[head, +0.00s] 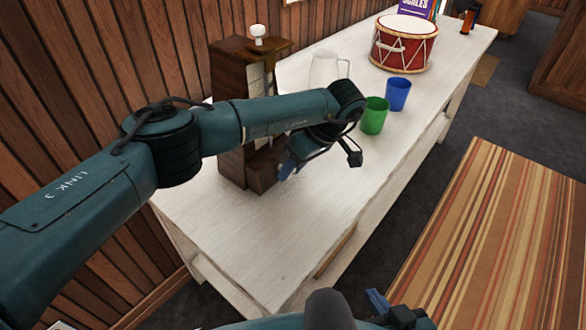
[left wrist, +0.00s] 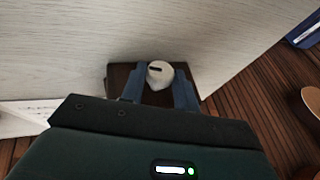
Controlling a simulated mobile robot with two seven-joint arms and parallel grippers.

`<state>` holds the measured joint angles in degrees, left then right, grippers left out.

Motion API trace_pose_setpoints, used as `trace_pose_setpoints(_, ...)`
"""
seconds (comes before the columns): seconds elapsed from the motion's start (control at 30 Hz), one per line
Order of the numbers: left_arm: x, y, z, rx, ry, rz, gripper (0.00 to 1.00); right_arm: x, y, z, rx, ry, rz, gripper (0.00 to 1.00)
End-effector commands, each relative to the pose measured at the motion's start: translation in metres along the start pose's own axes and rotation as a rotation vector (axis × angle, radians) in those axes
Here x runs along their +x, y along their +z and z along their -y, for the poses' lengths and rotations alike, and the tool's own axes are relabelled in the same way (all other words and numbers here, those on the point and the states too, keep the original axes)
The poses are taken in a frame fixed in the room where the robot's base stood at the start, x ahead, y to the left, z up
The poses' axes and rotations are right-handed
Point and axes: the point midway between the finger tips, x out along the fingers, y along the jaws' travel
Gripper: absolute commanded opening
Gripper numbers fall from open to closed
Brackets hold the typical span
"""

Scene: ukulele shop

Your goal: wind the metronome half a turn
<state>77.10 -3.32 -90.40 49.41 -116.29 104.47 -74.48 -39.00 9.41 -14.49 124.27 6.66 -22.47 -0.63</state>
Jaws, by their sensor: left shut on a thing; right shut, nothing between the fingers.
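The metronome is a tall dark brown wooden box (head: 226,73) on the white counter, with a pale round knob (head: 258,33) on top and a lower block at its front. My left gripper (head: 288,170) is beside its lower right side. In the left wrist view my left gripper (left wrist: 158,92) is shut on a whitish round key (left wrist: 159,72) with a dark mark, in front of a brown wooden face (left wrist: 118,78). My forearm hides this key in the head view. My right gripper (head: 378,303) is shut and empty, low in front of the counter.
On the white counter (head: 290,245) stand a clear jug (head: 325,68), a green cup (head: 374,116), a blue cup (head: 397,94) and a red drum (head: 403,50). A wood-panelled wall (head: 150,55) is close at left. The counter's near end is clear. A striped rug (head: 500,235) lies at right.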

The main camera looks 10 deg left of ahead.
Motion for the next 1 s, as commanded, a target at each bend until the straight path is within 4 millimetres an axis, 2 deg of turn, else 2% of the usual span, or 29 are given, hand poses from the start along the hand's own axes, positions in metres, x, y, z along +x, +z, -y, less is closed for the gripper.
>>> trace_pose_setpoints(0.2, 0.0, 0.0, 0.0, 0.001, 0.0, 0.0, 0.08, 0.0, 0.0, 0.0, 0.0, -0.001, 0.001, 0.0)
trace_pose_setpoints(0.23, 0.0, 0.0, 0.0, 0.001, 0.0, 0.0, 0.33, 0.0, 0.0, 0.001, -0.001, -0.001, 0.001, 0.0)
trace_pose_setpoints(0.47, 0.0, 0.0, 0.0, 0.0, 0.001, 0.0, 0.51, -0.001, 0.001, 0.001, -0.004, -0.003, 0.002, 0.0)
trace_pose_setpoints(0.77, -0.004, 0.0, 0.0, 0.0, 0.002, -0.001, 0.51, 0.0, 0.002, 0.001, -0.006, -0.005, 0.004, 0.0)
trace_pose_setpoints(0.87, -0.016, 0.0, -0.001, -0.001, 0.004, -0.002, 0.51, 0.001, 0.004, 0.001, -0.004, -0.006, 0.004, 0.0)
trace_pose_setpoints(1.0, -0.045, 0.0, -0.001, -0.001, 0.006, -0.004, 0.51, 0.002, 0.007, 0.001, 0.0, -0.008, 0.004, 0.0)
